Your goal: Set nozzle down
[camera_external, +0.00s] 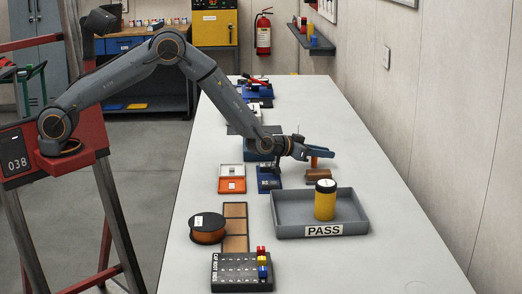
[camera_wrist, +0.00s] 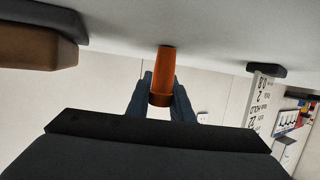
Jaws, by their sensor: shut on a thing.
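The nozzle is an orange, tapered piece (camera_wrist: 162,72) held between the two blue fingers of my gripper (camera_wrist: 160,92) in the wrist view. In the outside view my gripper (camera_external: 322,154) reaches over the table beyond the grey PASS tray, with a bit of the orange nozzle (camera_external: 314,162) showing below the fingers. The nozzle's free end points toward the tabletop. I cannot tell whether it touches the surface. A brown block (camera_external: 318,175) lies on the table just below my gripper in the outside view.
An orange-and-white box (camera_external: 231,180), a blue item (camera_external: 268,182), a wire spool (camera_external: 207,229), a wooden strip (camera_external: 235,226) and a dark rack (camera_external: 240,272) stand nearby. The table's right side is clear.

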